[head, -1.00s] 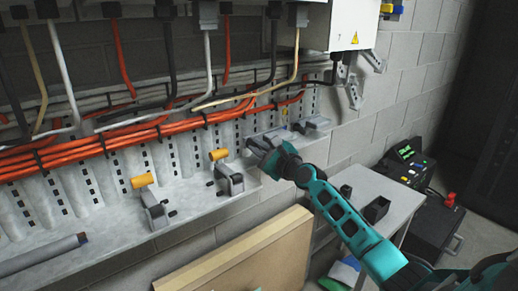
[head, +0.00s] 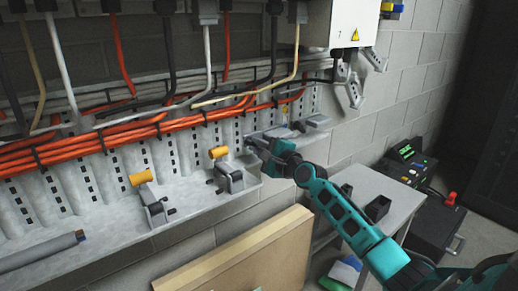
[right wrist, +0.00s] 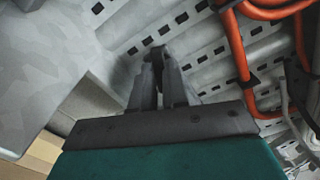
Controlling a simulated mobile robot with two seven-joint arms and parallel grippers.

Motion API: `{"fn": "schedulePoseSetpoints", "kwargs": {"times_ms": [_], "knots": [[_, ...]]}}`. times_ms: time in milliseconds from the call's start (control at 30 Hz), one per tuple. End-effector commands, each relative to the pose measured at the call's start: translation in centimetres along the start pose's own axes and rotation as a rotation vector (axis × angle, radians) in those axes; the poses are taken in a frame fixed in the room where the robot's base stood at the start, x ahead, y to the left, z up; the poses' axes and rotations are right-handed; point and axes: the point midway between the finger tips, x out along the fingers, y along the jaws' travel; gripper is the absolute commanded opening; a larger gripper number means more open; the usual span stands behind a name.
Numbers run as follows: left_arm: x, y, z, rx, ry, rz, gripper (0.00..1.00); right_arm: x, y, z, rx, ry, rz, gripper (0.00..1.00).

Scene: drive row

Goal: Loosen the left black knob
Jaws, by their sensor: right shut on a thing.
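My right gripper (head: 257,143) reaches in from the right to the grey ledge (head: 100,228), beside the rightmost grey clamp (head: 312,122). In the right wrist view its fingers (right wrist: 160,85) are closed around a small dark knob (right wrist: 157,54), mostly hidden between them. I cannot tell for certain which black knob this is. Two grey clamps with small black knobs stand on the ledge to the left: the left clamp (head: 152,204) and the middle clamp (head: 230,177). Each has a yellow-orange cylinder (head: 141,178) behind it. My left gripper is not in view.
Orange cables (head: 90,146) run along the slotted metal panel behind the ledge. A dark grey rod (head: 45,250) lies on the ledge at left. A wooden board (head: 245,255) leans below. A grey table (head: 400,190) and a black case (head: 435,220) stand at right.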

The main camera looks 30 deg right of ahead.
Motion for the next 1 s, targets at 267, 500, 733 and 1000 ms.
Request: {"fn": "schedulePoseSetpoints", "kwargs": {"times_ms": [267,500,733,1000], "knots": [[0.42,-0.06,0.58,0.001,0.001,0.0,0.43,0.01,0.16,0.0,-0.267,-0.001,0.0,0.0],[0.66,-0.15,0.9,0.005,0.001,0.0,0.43,0.01,0.19,-0.01,-0.495,-0.001,0.0,0.0],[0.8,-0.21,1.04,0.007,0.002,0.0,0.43,0.0,0.17,-0.05,-0.714,-0.001,0.0,0.0],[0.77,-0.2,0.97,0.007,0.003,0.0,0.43,0.0,0.21,-0.06,-0.959,-0.001,0.001,0.0]]}}
